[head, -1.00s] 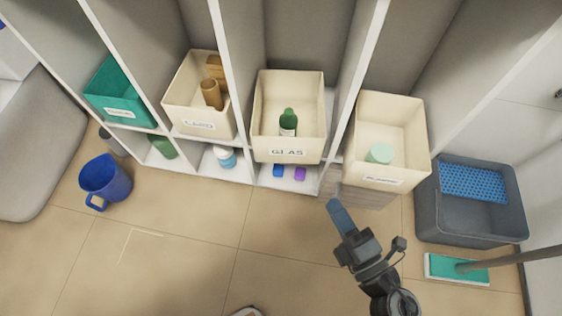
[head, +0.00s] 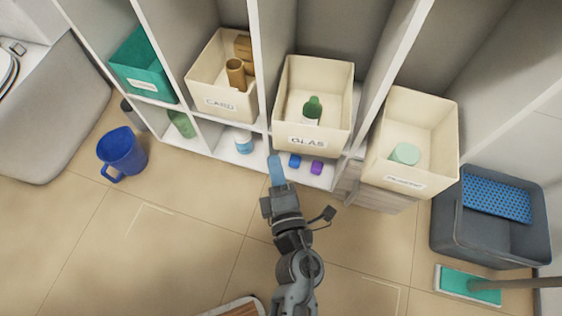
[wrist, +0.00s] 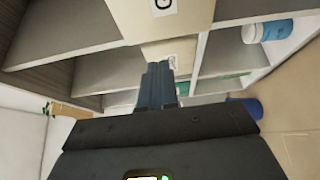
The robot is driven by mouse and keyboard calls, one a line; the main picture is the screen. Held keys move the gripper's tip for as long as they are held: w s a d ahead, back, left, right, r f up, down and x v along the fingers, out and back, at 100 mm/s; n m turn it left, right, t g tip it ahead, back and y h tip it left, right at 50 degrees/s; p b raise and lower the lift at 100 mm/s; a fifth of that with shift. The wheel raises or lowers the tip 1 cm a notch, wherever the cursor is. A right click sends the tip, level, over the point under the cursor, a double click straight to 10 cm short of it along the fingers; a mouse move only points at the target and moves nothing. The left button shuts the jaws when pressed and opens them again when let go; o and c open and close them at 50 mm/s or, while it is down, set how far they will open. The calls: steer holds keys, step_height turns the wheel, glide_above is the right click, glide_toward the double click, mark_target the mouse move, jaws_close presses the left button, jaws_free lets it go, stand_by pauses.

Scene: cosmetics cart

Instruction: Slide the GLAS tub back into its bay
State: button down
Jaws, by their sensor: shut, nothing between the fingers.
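The cream GLAS tub (head: 319,142) sits in a shelf bay and holds a green bottle (head: 312,108). Its labelled front sticks out past the shelf edge. In the wrist view the tub's front (wrist: 190,18) shows at the top with part of its label, above the fingers. My gripper (head: 275,160) is shut and empty, in front of the shelf, just below and left of the tub's front in the head view. In the wrist view my gripper (wrist: 158,70) has its fingers together. I cannot tell whether it touches anything.
A cream CARD tub (head: 222,103) stands left, another cream tub (head: 400,180) right. Blue and purple items (head: 317,168) lie in the bay below. A blue mug-shaped bucket (head: 122,152), a grey crate (head: 480,235) and a teal mop head (head: 465,285) are on the floor. Open floor lies in front.

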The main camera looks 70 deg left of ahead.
mark_target(295, 137)
steer(key=w+a, duration=0.1)
steer(key=w+a+b, duration=0.1)
steer(key=a, duration=0.1)
steer(key=shift+w+a, duration=0.1)
steer(key=shift+w, duration=0.15)
steer(key=shift+w+a, duration=0.35)
steer(key=shift+w, duration=0.2)
steer(key=shift+w+a, duration=0.25)
steer(key=shift+w, duration=0.1)
steer(key=shift+w+a, duration=0.55)
steer(key=shift+w, duration=0.25)
steer(key=shift+w+a, duration=0.55)
steer(key=shift+w, duration=0.25)
steer(key=shift+s, duration=0.1)
